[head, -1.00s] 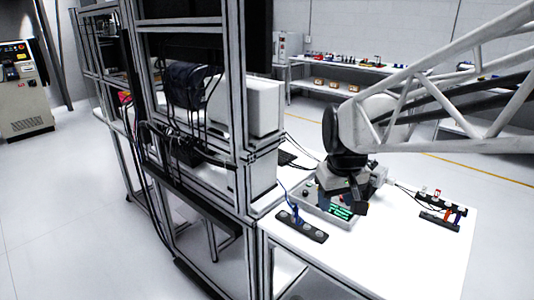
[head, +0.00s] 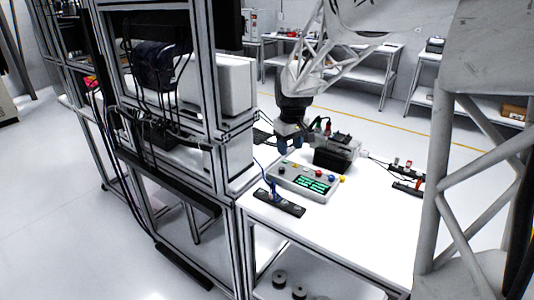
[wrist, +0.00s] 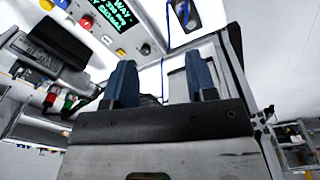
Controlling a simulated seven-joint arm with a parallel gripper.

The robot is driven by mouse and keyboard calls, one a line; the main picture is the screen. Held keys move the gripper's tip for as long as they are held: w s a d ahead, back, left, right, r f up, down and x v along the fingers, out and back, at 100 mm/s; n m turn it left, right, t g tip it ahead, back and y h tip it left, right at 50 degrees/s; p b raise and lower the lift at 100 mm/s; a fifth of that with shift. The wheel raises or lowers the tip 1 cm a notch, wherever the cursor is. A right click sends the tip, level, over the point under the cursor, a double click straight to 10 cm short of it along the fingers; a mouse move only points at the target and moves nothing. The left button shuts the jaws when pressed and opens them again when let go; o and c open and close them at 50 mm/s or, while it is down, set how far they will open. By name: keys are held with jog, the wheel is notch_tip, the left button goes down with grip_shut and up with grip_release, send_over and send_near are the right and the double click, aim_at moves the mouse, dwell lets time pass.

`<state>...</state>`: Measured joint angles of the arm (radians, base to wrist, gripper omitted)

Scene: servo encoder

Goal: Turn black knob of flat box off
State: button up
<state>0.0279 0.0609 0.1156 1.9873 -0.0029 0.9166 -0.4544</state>
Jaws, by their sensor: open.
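The flat box (head: 325,193) is a light grey panel with a green-lit display, lying on the white table. Red, blue and yellow buttons run along its far right edge. In the wrist view the box (wrist: 140,45) shows at the top left, partly cut off, with its display and a red button.
A black strip with a blue cable (head: 280,203) lies in front of the box. A metal rack (head: 225,150) borders the table on the left. The table's front right is clear.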

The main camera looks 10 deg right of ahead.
jog(key=n, duration=0.2)
send_over(282, 168)
jog(key=shift+g, duration=0.3)
notch_tip(282, 168, down, 9)
jog(key=shift+f, duration=0.2)
jog(key=shift+s, duration=0.1)
jog(key=shift+f, duration=3.85)
jog(key=c, duration=0.9)
jog(key=shift+c, duration=0.2)
